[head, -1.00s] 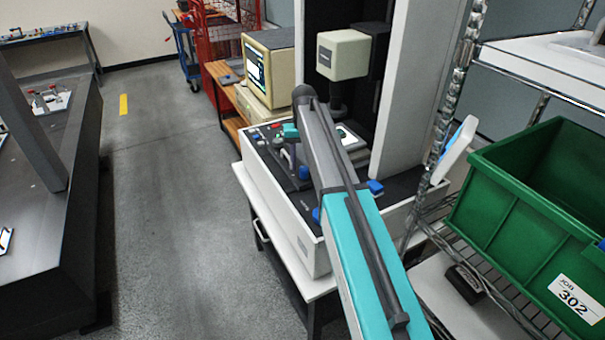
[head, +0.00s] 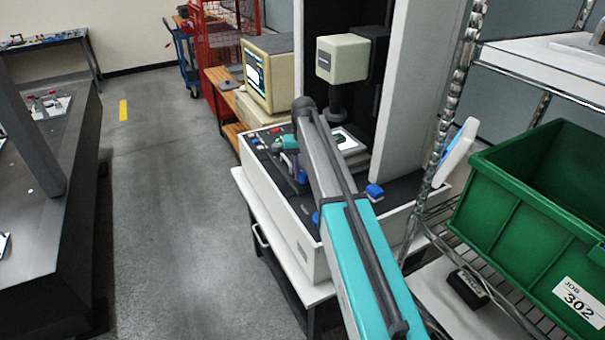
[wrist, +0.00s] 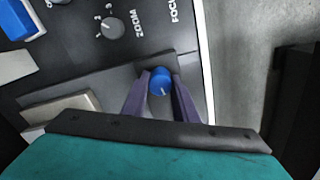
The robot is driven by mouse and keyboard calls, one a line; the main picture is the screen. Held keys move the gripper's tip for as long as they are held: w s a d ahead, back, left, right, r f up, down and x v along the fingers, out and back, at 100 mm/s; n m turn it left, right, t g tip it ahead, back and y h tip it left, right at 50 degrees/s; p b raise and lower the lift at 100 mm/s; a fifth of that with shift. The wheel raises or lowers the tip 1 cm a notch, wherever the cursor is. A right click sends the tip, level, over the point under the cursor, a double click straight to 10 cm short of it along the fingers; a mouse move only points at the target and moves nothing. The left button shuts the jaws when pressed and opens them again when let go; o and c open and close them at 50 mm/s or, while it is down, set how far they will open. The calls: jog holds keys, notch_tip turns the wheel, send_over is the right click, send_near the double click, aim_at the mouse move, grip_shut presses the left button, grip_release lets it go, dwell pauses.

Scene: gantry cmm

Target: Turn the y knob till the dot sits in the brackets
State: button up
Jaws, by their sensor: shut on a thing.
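In the wrist view my gripper (wrist: 161,92) is shut on a round blue knob (wrist: 161,79) with a white index line, one purple finger on each side. The knob stands on the dark panel of the measuring machine; no letter on it is readable. In the head view my gripper (head: 301,172) reaches down to the panel, and my arm hides part of it. The monitor (head: 268,72) is lit at the back, seen at a slant; I cannot make out a dot or brackets on it.
A grey zoom dial (wrist: 111,27) sits near the knob, with a focus label beside it. Another blue knob (head: 374,191) stands right of my arm. A wire shelf with a green bin (head: 530,190) is close on the right. The floor at left is open.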

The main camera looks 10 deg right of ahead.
jog(key=shift+m, duration=0.3)
jog(key=m+b, duration=0.1)
jog(key=m, duration=0.4)
jog(key=shift+d+b, duration=0.1)
jog(key=shift+b, duration=0.2)
jog(key=m+b, duration=0.1)
jog(key=m, duration=1)
jog(key=shift+s+m+b, duration=0.15)
jog(key=shift+m+b, duration=0.2)
jog(key=shift+m, duration=0.05)
jog(key=m, duration=0.5)
jog(key=shift+m, duration=0.3)
jog(key=o, duration=1.1)
jog(key=shift+c, duration=0.2)
jog(key=shift+r, duration=0.2)
